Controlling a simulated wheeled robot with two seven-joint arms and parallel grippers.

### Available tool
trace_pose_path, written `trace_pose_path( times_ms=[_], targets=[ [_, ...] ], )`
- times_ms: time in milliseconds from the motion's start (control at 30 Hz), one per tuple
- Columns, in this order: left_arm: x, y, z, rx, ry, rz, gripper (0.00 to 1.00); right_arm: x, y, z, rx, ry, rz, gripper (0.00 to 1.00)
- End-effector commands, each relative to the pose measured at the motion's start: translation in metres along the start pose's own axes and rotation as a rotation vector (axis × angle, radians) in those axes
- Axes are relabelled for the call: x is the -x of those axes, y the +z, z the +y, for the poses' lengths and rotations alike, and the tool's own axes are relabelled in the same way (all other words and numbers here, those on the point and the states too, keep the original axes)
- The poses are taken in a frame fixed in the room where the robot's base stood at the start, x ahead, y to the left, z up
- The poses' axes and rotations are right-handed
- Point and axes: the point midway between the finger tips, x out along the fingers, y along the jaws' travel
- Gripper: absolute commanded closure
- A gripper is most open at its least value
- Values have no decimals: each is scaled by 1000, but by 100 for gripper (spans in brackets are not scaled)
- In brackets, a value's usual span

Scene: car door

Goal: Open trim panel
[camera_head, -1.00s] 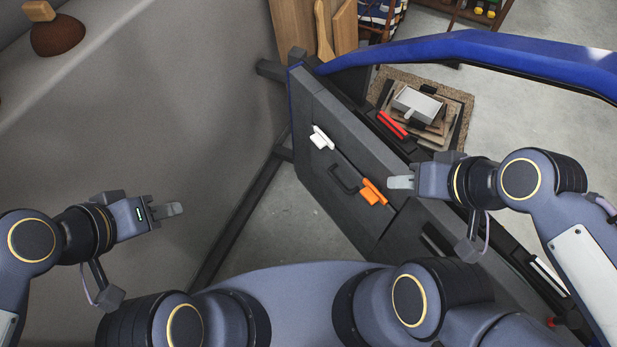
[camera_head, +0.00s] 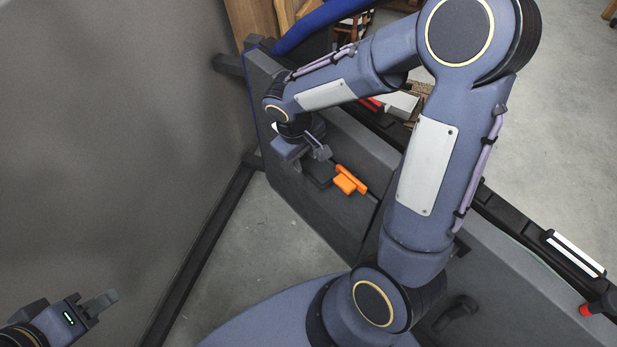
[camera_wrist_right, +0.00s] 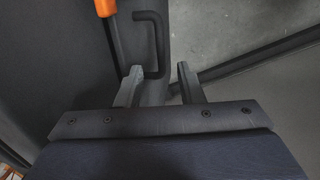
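The dark grey trim panel (camera_head: 300,205) stands upright on the car door. An orange part (camera_head: 348,181) sits on its face; it also shows at the top of the right wrist view (camera_wrist_right: 105,7). A black pull handle (camera_wrist_right: 161,40) shows in the right wrist view and is mostly hidden behind my arm in the head view. My right gripper (camera_wrist_right: 160,80) is open, with its fingertips close to the handle's end; I cannot tell whether they touch it. My left gripper (camera_head: 103,303) is empty at the lower left, away from the panel; its finger gap is unclear.
A grey wall (camera_head: 110,130) fills the left. A dark floor bar (camera_head: 205,255) runs below it. The concrete floor (camera_head: 250,260) between bar and panel is clear. A white-topped black piece (camera_head: 575,252) lies on the door at the right.

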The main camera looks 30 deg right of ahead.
Motion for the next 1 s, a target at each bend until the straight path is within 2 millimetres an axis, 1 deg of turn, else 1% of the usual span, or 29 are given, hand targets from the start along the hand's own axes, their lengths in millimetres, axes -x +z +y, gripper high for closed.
trace_pose_path(
  times_ms=[167, 300, 400, 500, 633, 867, 900, 1000],
  targets=[
    [-6, 3, -3, 0, 0, 0, 64, -24, 0, -1, 3, 3, -5, 66],
    [-11, 6, -5, 0, 0, 0, 64, -48, 0, 0, 2, 2, -6, 66],
    [-14, 7, -7, 0, 0, 0, 64, -62, 0, -1, 3, 2, -5, 66],
    [-16, 8, -8, 0, 0, 0, 64, -72, 0, 0, 3, 2, -5, 66],
    [-17, 9, -8, 0, 0, 0, 64, -78, 0, 0, 2, 2, -2, 66],
    [-17, 8, -8, 0, 0, 0, 64, -78, 0, 0, 2, 2, -2, 66],
    [-17, 8, -8, 0, 0, 0, 64, -78, 0, 0, 2, 2, -2, 68],
    [-17, 8, -8, 0, 0, 0, 64, -78, 0, 0, 2, 2, -2, 82]
  ],
)
